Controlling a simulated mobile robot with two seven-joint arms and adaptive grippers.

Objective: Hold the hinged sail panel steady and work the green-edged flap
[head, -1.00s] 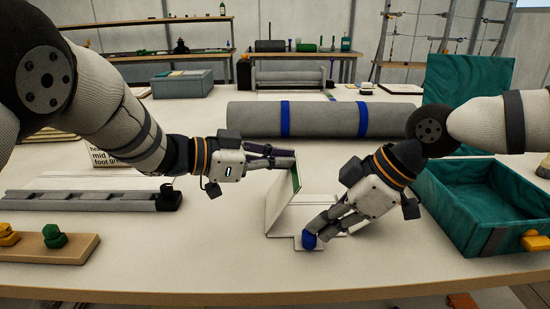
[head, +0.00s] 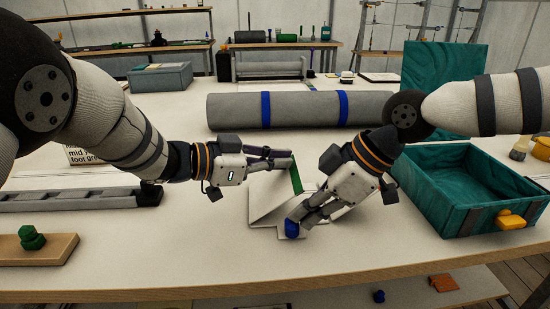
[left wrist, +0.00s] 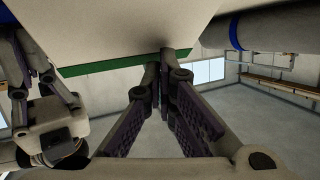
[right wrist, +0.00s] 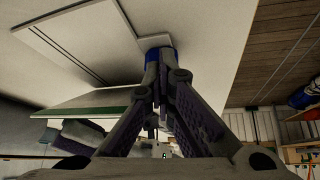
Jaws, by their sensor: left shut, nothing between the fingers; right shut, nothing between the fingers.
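The white hinged sail panel (head: 262,222) lies on the table, its flap raised at a slant with a green edge (head: 296,180). The flap's green edge also crosses the left wrist view (left wrist: 115,64) and the right wrist view (right wrist: 95,111). My left gripper (head: 291,158) is shut and empty, its fingertips at the flap's upper green edge; contact looks likely. My right gripper (head: 298,221) is shut and empty, pointing down at a blue knob (head: 292,230) at the panel's front. Its fingertips partly hide the knob in the right wrist view (right wrist: 153,51).
A grey roll with blue bands (head: 305,109) lies behind the panel. A teal open box (head: 465,222) stands right, with yellow clips. A grey rail (head: 75,199) and a wooden board with green knob (head: 45,250) lie left. The front table centre is clear.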

